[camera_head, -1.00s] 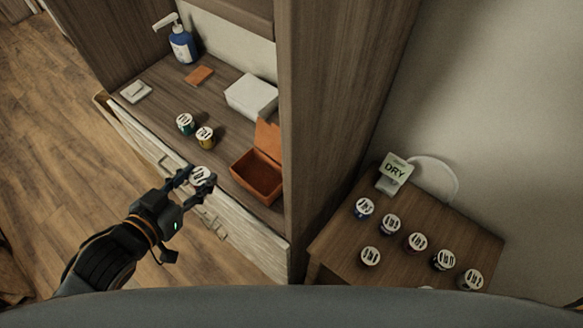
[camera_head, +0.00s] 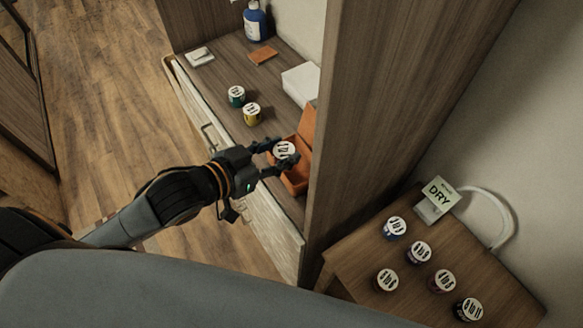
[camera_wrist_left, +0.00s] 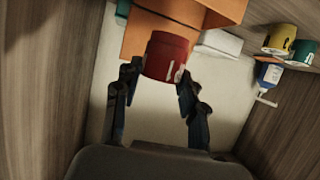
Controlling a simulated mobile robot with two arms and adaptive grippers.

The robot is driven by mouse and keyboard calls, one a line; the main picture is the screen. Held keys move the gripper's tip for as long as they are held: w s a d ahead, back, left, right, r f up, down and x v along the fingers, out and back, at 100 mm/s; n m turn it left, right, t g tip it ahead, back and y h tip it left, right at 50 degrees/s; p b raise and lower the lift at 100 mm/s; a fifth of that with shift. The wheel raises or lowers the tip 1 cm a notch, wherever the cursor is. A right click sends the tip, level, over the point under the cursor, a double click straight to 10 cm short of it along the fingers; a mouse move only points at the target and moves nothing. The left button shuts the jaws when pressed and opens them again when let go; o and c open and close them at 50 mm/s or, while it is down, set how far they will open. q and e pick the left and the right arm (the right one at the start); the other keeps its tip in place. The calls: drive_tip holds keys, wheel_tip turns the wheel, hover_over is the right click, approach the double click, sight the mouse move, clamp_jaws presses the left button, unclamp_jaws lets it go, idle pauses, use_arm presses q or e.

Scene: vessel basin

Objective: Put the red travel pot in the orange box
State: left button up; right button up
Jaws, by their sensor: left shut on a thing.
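The red travel pot (camera_wrist_left: 166,57) is between the fingers of my left gripper (camera_wrist_left: 155,85) in the left wrist view. In the head view only its white lid (camera_head: 284,150) shows clearly, and my left gripper (camera_head: 279,155) is shut on it. The open orange box (camera_head: 297,181) stands on the cabinet shelf. The pot appears over the box in the head view; its exact height above the box cannot be told. The box also shows behind the pot in the left wrist view (camera_wrist_left: 140,38). My right gripper is not in view.
A green pot (camera_head: 236,97) and a yellow pot (camera_head: 252,114) stand on the shelf left of the box. A white box (camera_head: 301,84) is behind. A tall wooden panel (camera_head: 385,110) borders the shelf on the right. Several pots stand on a side table (camera_head: 420,308) with a DRY sign (camera_head: 438,192).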

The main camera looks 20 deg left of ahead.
use_arm(q)
drive_tip(key=w+f, duration=0.2)
drive_tip(key=w+d+f+p, duration=0.1)
drive_tip(key=w+f, duration=0.1)
drive_tip(key=f, duration=0.1)
drive_tip(key=shift+w+f, duration=0.15)
wheel_tip(320, 180, down, 4)
drive_tip(key=shift+w+r+p, duration=0.15)
drive_tip(key=shift+r+p, duration=0.1)
drive_tip(key=shift+p, duration=0.25)
drive_tip(key=o, duration=0.5)
drive_tip(key=shift+f, duration=0.15)
drive_tip(key=o, duration=0.4)
drive_tip(key=shift+o, duration=0.2)
